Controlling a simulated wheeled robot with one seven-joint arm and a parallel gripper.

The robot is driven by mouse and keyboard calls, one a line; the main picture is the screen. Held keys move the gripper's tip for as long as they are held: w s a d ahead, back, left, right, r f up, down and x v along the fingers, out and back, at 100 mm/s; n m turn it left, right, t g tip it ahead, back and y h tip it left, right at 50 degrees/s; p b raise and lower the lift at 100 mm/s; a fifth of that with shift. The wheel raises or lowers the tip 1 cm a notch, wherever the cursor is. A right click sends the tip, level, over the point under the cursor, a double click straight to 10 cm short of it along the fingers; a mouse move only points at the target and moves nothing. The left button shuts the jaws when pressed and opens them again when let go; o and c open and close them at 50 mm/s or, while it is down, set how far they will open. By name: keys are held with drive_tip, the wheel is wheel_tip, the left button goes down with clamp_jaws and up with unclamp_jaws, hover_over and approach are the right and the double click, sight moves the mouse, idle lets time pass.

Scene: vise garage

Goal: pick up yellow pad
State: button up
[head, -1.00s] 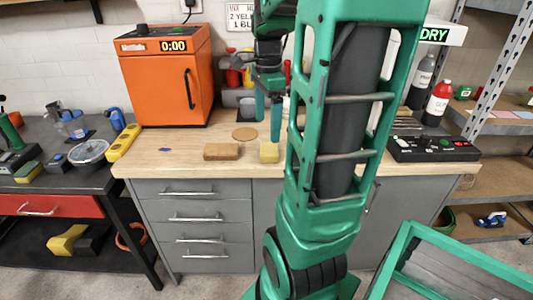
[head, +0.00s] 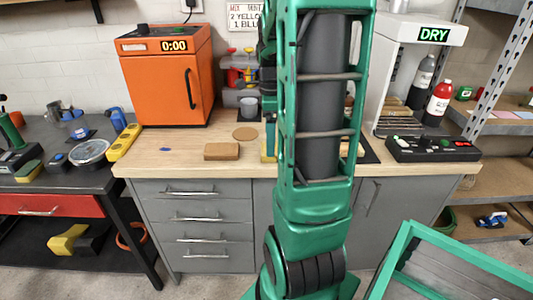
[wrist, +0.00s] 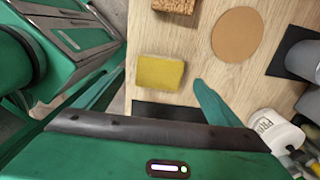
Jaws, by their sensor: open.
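The yellow pad (wrist: 160,71) is a small block lying on the wooden worktop (wrist: 160,30), seen in the wrist view. In the head view only a sliver of the yellow pad (head: 265,152) shows beside my arm, which hides the rest. My gripper (wrist: 158,82) is open and empty. In the wrist picture its two green fingers appear on the left and right of the pad, with no visible contact. The height of the fingers above the pad cannot be told. My arm hides most of the gripper in the head view.
A brown block (head: 221,151) and a round cork disc (head: 245,133) lie near the pad. An orange oven (head: 166,80) stands behind at left. A black control panel (head: 433,148) and a red bottle (head: 437,103) are at right. A white bottle (wrist: 276,130) shows in the wrist view.

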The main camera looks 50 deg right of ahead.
drive_tip(key=shift+f, duration=1.6)
drive_tip(key=c, duration=1.1)
drive_tip(key=shift+c, duration=0.2)
drive_tip(key=shift+r, duration=0.45)
drive_tip(key=r, duration=0.3)
drive_tip(key=shift+a+r, duration=0.35)
drive_tip(key=shift+r, duration=0.05)
drive_tip(key=s+a+r, duration=0.1)
drive_tip(key=a+r, duration=0.5)
drive_tip(key=a, duration=0.5)
drive_tip(key=shift+r, duration=0.15)
